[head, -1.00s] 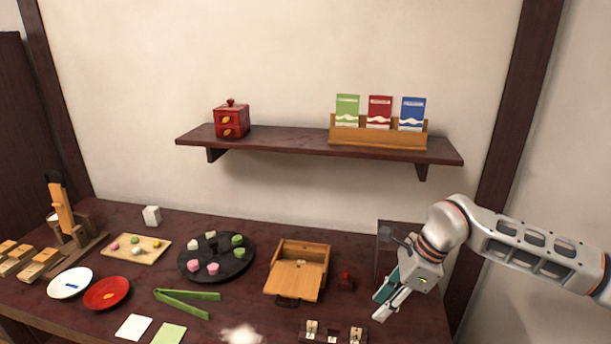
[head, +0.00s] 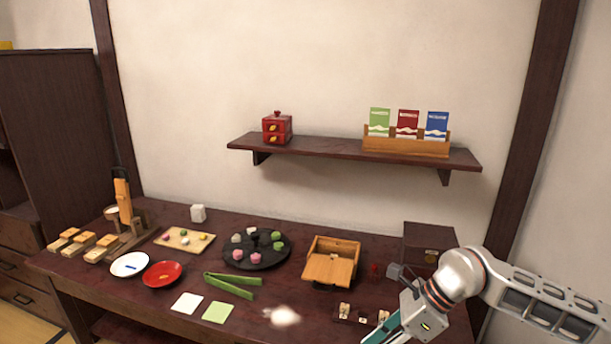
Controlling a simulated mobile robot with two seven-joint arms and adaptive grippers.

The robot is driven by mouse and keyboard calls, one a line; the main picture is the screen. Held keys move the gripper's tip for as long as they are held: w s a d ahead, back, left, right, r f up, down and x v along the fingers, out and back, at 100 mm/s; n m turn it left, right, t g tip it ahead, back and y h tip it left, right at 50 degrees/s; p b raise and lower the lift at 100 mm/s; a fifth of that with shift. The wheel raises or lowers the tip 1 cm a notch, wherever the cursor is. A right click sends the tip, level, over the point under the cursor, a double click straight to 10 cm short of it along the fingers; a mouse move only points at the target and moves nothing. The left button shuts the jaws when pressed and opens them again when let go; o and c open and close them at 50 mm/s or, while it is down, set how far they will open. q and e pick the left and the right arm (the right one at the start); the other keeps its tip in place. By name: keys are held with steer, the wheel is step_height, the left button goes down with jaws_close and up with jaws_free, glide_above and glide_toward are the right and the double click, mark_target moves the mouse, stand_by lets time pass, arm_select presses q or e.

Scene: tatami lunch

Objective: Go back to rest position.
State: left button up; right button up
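My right gripper (head: 382,337) comes in from the right, over the front right part of the dark table (head: 130,282). Its fingers point down and left, and their tips are at or past the bottom edge of the head view, so I cannot tell whether it is open or shut. No held thing shows in it. My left gripper is not in view.
On the table are a wooden box (head: 331,266), a round black tray (head: 250,262) with sweets, green tongs (head: 232,284), a red plate (head: 163,274) and a white plate (head: 129,264). A dark box (head: 428,243) stands behind my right arm. A wall shelf (head: 330,155) holds packets.

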steer(key=s+a+r+m+t+y, duration=0.2)
steer(key=s+a+r+m+y, duration=0.15)
steer(key=a+m+y, duration=0.35)
steer(key=s+a+r+m+t+y, duration=0.2)
steer(key=s+a+r+m+y, duration=0.25)
steer(key=a, duration=0.45)
steer(key=w+d+f+m+t+h, duration=0.35)
steer(key=d+f+m+t, duration=0.25)
steer(key=m, duration=0.5)
steer(key=w+d+f+m+t+h, duration=0.2)
steer(key=d+f+m+t+h, duration=0.35)
steer(key=m, duration=0.65)
steer(key=s+d+f+m+g+h, duration=0.2)
steer(key=s+d+f+m, duration=0.3)
steer(key=f, duration=0.4)
steer(key=s+d+f+m+g+h, duration=0.3)
steer(key=s+d+f+m+h, duration=0.2)
steer(key=s+f, duration=0.4)
steer(key=shift+s+d+f+m, duration=0.35)
steer(key=shift+s+f+m, duration=0.05)
steer(key=shift+f+m, duration=0.45)
steer(key=shift+r, duration=0.1)
